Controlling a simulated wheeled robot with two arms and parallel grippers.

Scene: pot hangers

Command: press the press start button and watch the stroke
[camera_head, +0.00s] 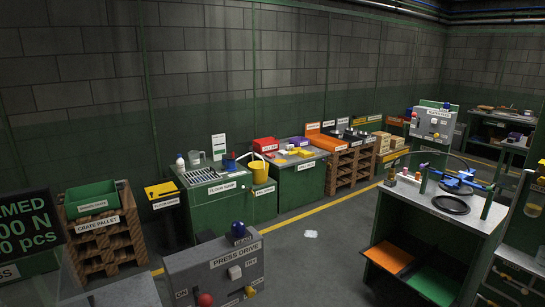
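A grey control box labelled PRESS DRIVE (215,266) stands at the bottom centre, cut off by the lower edge. It has a red knob (205,299), a small yellow button (250,291), a white switch (235,272) and a blue lamp (238,229) on top. Its small labels are too small to read surely, so I cannot tell which control is the start button. A second grey control box (432,123) with a blue top lamp stands at the back right; its label is unreadable. Neither of my grippers shows. The press stroke is not visible.
A dark display (28,227) with green text, partly cut off, is at the left. Green benches (225,207) and pallets line the back wall. A right workbench (465,224) carries blue-handled parts. Open floor with a yellow line (330,205) lies between.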

